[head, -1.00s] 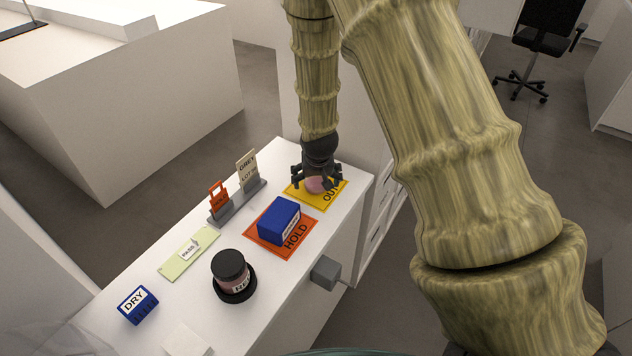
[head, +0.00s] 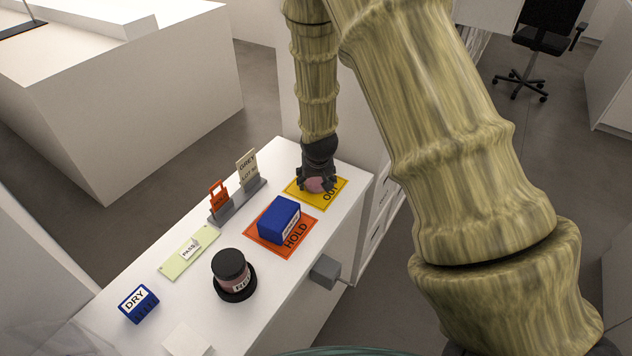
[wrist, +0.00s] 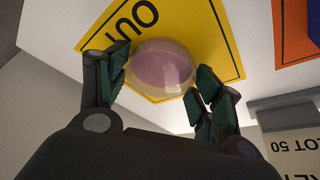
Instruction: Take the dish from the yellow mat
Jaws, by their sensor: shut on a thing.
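The dish (wrist: 160,68) is round and clear with pink contents. It is at the yellow mat (wrist: 205,28), which reads "OUT". In the head view the dish (head: 315,185) shows as a pink patch under my gripper (head: 318,184), with the yellow mat (head: 338,196) around it. In the wrist view my gripper (wrist: 160,80) has one finger on each side of the dish and is shut on it. I cannot tell whether the dish touches the mat or is slightly above it.
An orange "HOLD" mat (head: 268,239) with a blue block (head: 278,219) lies nearby. A dark-lidded jar (head: 230,268), a pale green plate (head: 180,262) and a blue "DRY" block (head: 139,304) stand nearer.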

